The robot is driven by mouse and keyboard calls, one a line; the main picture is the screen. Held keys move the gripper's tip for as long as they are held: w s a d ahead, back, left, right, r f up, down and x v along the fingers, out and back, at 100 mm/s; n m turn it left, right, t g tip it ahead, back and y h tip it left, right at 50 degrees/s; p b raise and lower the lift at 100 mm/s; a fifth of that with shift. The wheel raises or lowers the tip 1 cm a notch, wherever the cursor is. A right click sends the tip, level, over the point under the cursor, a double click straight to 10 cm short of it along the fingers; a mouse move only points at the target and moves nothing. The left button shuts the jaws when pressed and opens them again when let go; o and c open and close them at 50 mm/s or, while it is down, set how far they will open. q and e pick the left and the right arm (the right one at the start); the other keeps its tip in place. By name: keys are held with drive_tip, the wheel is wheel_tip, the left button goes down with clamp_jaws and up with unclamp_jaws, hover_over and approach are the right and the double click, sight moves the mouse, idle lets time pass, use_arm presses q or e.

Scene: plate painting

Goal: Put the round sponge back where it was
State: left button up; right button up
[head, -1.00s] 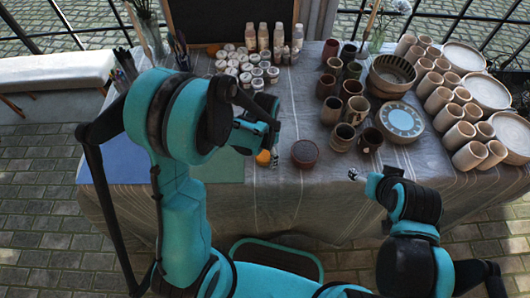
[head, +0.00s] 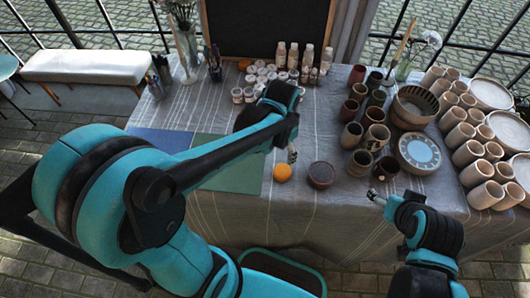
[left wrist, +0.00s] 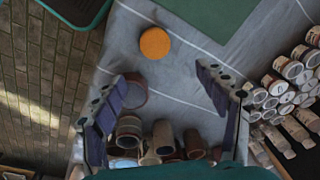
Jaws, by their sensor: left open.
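The round orange sponge (head: 283,172) lies on the grey striped tablecloth, just right of the green mat and left of a reddish-brown round dish (head: 320,174). The sponge also shows in the left wrist view (left wrist: 155,43), beyond the fingertips and apart from them. My left gripper (head: 292,154) is above the table near the sponge, on its far side in the head view. In the left wrist view its two fingers (left wrist: 165,88) are wide apart with nothing held. My right gripper (head: 374,196) is at the table's front right, away from the sponge; its jaws are too small to judge.
A green mat (head: 228,178) and a blue mat (head: 160,139) lie on the left. Small paint pots and bottles stand at the back. Dark cups (head: 360,163), a blue-centred plate (head: 418,152) and pale cups crowd the right. Another orange item (head: 245,64) lies at the back.

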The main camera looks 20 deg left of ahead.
use_arm(q)
drive_tip(key=s+a+r+n+t, duration=0.3)
drive_tip(key=s+r+n+t, duration=0.2)
drive_tip(key=s, duration=0.4)
drive_tip(key=shift+a+r+n+t, duration=0.4)
drive_tip(key=shift+r+n, duration=0.3)
drive_tip(key=shift+r, duration=0.55)
